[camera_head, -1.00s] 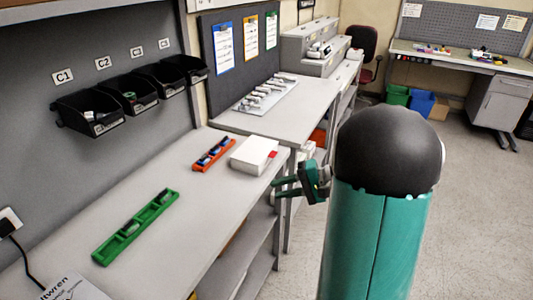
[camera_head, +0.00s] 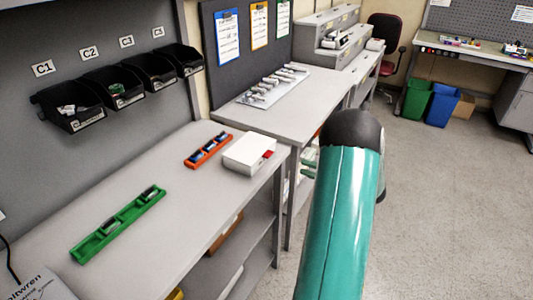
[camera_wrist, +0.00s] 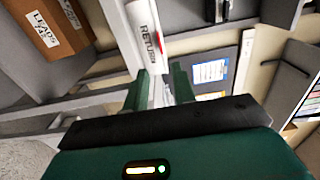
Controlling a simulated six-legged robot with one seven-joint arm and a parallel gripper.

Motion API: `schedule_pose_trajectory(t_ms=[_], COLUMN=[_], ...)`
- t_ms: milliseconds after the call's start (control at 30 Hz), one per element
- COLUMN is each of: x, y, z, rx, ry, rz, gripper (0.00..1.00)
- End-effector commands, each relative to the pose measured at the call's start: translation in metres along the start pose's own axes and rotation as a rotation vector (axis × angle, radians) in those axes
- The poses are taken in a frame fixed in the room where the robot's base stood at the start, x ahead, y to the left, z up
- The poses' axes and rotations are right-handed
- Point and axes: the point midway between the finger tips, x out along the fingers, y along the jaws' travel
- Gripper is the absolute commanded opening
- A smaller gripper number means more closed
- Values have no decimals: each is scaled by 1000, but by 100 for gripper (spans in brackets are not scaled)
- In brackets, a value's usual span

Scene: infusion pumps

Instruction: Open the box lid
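The white box (camera_head: 248,152) sits shut near the right edge of the grey workbench in the head view, with a red patch on its right side. In the wrist view my gripper (camera_wrist: 163,88) has its two green fingers apart with a gap between them. A white surface marked "RETURN" (camera_wrist: 148,30) lies ahead of the fingers and looks like a side of this box. A small red patch shows near the finger gap. I cannot tell whether the fingers touch anything. In the head view my arm hides most of the gripper.
An orange tray (camera_head: 208,150) lies left of the box, and a green tray (camera_head: 118,225) lies nearer on the bench. Black bins (camera_head: 72,106) hang on the wall. A cardboard box marked "LEADS" (camera_wrist: 48,28) shows in the wrist view. Floor right of the bench is clear.

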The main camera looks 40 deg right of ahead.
Motion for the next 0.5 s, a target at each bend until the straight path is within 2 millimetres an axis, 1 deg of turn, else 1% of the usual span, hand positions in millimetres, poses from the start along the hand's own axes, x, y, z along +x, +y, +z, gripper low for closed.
schedule_pose_trajectory(t_ms=[33,100,167,233,367,500], x=[-3,-3,0,7,29,56], y=[2,2,2,2,2,2], z=[-2,-2,-1,0,1,2], rx=[-2,-4,-5,-5,-4,-4], ry=[10,15,18,18,18,18], rz=[-3,-5,-6,-5,-5,-4], gripper=[26,26,26,26,26,26])
